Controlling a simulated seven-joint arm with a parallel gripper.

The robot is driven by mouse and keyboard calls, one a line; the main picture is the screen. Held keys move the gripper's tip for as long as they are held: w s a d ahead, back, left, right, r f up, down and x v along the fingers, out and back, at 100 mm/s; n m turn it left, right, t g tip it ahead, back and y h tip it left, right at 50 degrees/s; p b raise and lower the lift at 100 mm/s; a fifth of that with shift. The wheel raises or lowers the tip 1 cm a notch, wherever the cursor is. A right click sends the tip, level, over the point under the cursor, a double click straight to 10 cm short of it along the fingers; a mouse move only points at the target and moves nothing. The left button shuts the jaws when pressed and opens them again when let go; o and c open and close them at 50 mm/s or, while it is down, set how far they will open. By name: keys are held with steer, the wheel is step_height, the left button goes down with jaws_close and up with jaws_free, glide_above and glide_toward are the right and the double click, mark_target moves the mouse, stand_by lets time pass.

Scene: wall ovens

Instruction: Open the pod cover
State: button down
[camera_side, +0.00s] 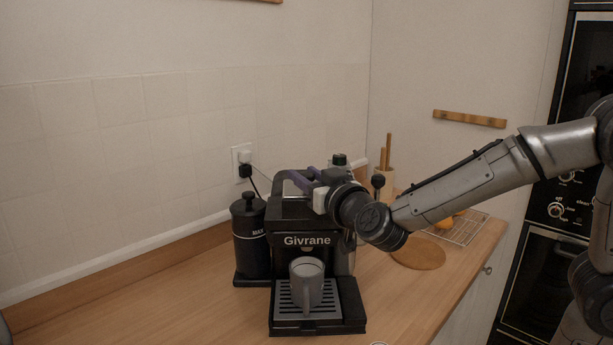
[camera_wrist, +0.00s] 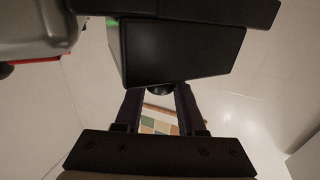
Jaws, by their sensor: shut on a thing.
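The black coffee machine (camera_side: 300,255), marked Givrane, stands on the wooden counter. Its pod cover (camera_side: 283,180) is the dark curved part at the top, partly hidden by my gripper. My gripper (camera_side: 297,179) has purple fingers and reaches in from the right at the top of the machine. It is shut on the pod cover; the exact contact is hard to see. In the wrist view my gripper (camera_wrist: 158,92) has its fingertips close to a dark block, with a small round dark part between them. A grey mug (camera_side: 306,280) stands upright on the drip tray (camera_side: 290,311).
A black grinder (camera_side: 249,240) stands close to the machine's left. A wall socket (camera_side: 243,160) with a plug and cord is behind. A round wooden board (camera_side: 418,256) and a wire rack (camera_side: 465,229) lie to the right. The counter's front left is clear.

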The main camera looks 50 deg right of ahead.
stand_by(0.9)
steer(key=shift+w+d, duration=1.3)
steer(key=shift+w, duration=0.05)
steer(key=c, duration=0.5)
jaws_free()
steer(key=v, duration=1.4)
